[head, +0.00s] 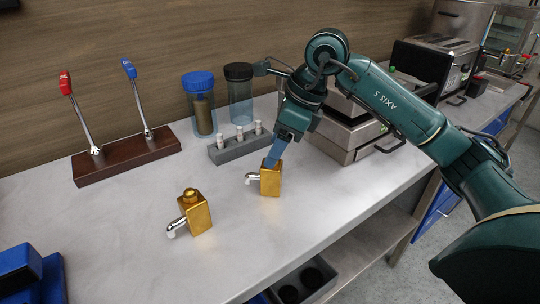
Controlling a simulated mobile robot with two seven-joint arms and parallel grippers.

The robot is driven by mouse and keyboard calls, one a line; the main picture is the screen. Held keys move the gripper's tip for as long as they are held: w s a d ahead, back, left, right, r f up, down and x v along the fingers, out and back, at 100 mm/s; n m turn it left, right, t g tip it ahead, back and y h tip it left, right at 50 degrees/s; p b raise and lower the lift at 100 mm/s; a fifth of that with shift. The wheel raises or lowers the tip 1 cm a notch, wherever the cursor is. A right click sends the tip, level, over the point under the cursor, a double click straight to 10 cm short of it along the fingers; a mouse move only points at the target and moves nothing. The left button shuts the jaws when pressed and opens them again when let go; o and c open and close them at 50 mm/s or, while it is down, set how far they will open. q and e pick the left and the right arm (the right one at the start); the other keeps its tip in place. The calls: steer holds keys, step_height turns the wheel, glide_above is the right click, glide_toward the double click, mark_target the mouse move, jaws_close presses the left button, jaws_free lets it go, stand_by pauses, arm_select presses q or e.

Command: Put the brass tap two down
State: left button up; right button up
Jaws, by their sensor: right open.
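Two brass taps with silver spouts stand upright on the grey counter (130,246). The nearer brass tap (196,216) has a round knob on top and stands alone at front left. The farther brass tap (270,181) stands to its right. My right gripper (274,160) is open, pointing down, with its blue fingers at the top of the farther tap. The fingers hide that tap's top; I cannot tell whether they touch it. No label shows which tap is number two. My left gripper is not in view.
A wooden stand (128,155) holds a red-handled and a blue-handled lever. Blue-capped (202,105) and black-capped (239,95) cylinders stand behind a grey rack (240,145). A steel appliance (345,130) is right of the gripper. Blue blocks (32,275) sit at front left. The front-middle counter is clear.

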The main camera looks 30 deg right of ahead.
steer(key=v, duration=0.7)
steer(key=shift+r, duration=0.35)
steer(key=shift+s+d, duration=0.15)
